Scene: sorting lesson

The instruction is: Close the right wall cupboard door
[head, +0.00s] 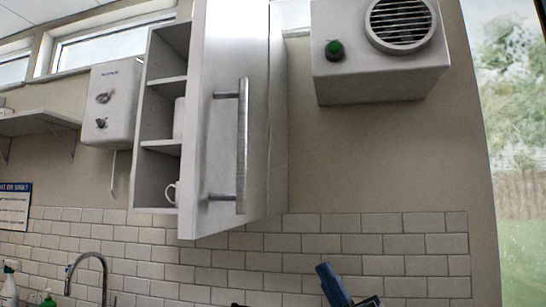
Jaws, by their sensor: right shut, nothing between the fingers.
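The right wall cupboard door (222,60) stands open in the head view, swung out toward me from its right side. Its outer face, with a long vertical bar handle (242,150), faces right. The open cupboard (160,190) shows shelves to the left of the door, with a white mug (171,193) on the bottom and a white item (179,118) above, both partly hidden by the door. My right gripper (340,290) shows only partly at the bottom edge, dark blue, shut and empty. It is below and right of the door, apart from it. My left gripper is not in view.
A white box with a round grille and green knob (335,80) hangs right of the cupboard. A smaller white wall unit (110,105) hangs to its left. A tap (90,262) and bottles stand lower left. The wall (390,160) right of the door is clear.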

